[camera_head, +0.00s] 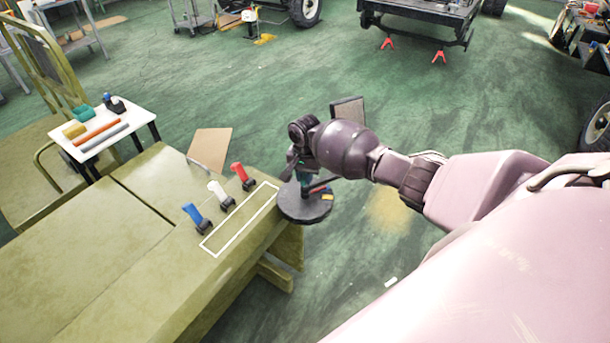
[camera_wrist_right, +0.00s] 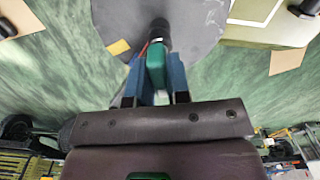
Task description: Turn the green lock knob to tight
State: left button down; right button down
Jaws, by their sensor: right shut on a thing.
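The green lock knob (camera_wrist_right: 156,66) shows in the right wrist view between the two blue fingers of my right gripper (camera_wrist_right: 155,85). The fingers are shut on its sides. The knob is on a dark post above a round grey disc (camera_wrist_right: 105,18). In the head view, the disc (camera_head: 303,208) is at the bench's right end. A yellow patch and a red mark show on its right side. My right gripper (camera_head: 300,172) is over the disc from above and mostly hides the knob there. My left gripper is not in view.
An olive bench (camera_head: 110,232) carries a red lever (camera_head: 240,174), a white lever (camera_head: 217,191) and a blue lever (camera_head: 193,213) just left of the disc. A small white table (camera_head: 125,118) holds coloured parts. Green floor is open beyond the bench.

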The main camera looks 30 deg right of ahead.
jog(key=shift+m, duration=1.6)
jog(key=c, duration=1.1)
grip_release()
notch_tip(320, 180, up, 11)
jog(key=shift+f, duration=0.1)
